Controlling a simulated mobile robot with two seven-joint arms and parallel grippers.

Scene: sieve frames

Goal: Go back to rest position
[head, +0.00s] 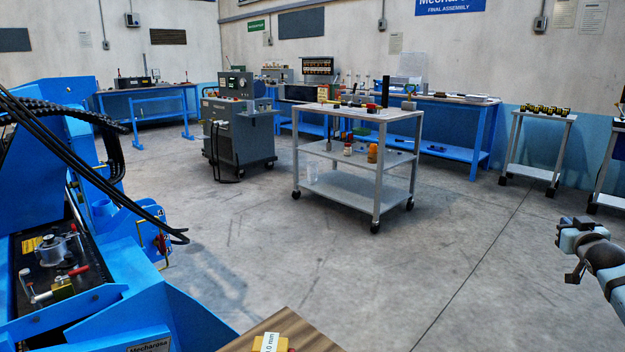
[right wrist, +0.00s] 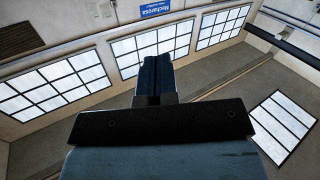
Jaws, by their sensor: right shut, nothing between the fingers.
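My right gripper (head: 573,240) shows at the right edge of the head view, held up over open floor and apart from any object. In the right wrist view its two dark fingers (right wrist: 156,72) are together with nothing between them. They point towards the upper wall and windows. My left gripper is in neither view.
A blue machine (head: 180,310) fills the left side, close by. A wooden surface (head: 250,335) with a yellow labelled item is at the bottom. A wheeled cart (head: 340,185) stands mid-room, beside a grey-green machine (head: 238,135). The floor (head: 400,275) between is clear.

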